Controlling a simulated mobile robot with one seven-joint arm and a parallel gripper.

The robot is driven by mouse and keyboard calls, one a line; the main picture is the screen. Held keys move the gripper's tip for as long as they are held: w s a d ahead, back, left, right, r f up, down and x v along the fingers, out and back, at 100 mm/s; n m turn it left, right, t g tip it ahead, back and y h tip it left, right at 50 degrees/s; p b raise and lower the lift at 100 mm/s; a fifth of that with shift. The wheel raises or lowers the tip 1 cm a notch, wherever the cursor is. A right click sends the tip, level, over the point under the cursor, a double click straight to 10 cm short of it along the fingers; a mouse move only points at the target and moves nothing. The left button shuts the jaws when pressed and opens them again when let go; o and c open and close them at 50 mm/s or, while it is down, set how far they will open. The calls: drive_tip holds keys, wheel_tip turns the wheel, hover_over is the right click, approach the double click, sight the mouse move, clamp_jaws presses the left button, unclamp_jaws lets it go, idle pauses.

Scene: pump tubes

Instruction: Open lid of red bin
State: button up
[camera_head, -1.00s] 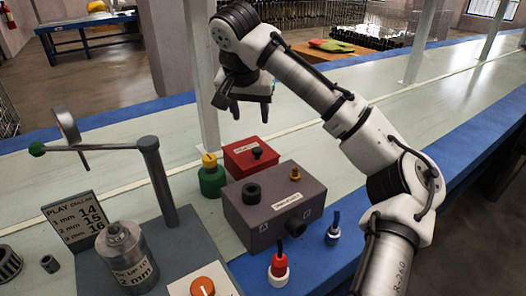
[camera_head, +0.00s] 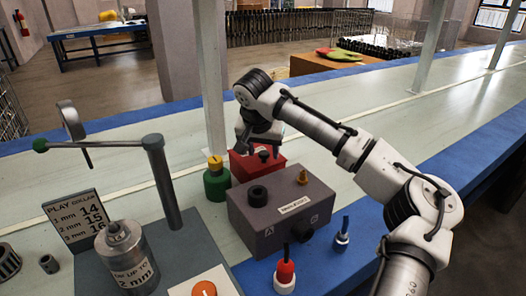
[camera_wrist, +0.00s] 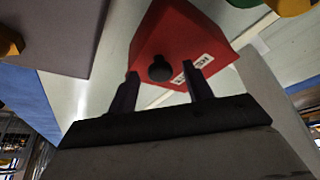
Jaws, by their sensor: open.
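The red bin (camera_head: 240,168) stands on the bench behind the grey-purple box, with its lid closed. A black round knob is on the bin; it shows in the wrist view (camera_wrist: 160,69) in the gap between the fingers. My gripper (camera_head: 259,148) is just above the bin and hides part of its top. In the wrist view my gripper (camera_wrist: 164,92) is open, its two dark fingers either side of the knob and the white label. Nothing is held. I cannot tell whether the fingers touch the bin.
The grey-purple box (camera_head: 262,223) with a black knob and yellow knob stands in front of the bin. A green container with yellow top (camera_head: 216,182) is close at left. A grey post stands behind. Red-white (camera_head: 285,275) and blue-white (camera_head: 342,238) bottles stand in front.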

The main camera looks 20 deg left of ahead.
clamp_jaws()
idle(0.4)
drive_tip(key=shift+r+p, duration=0.1)
drive_tip(key=shift+p, duration=0.3)
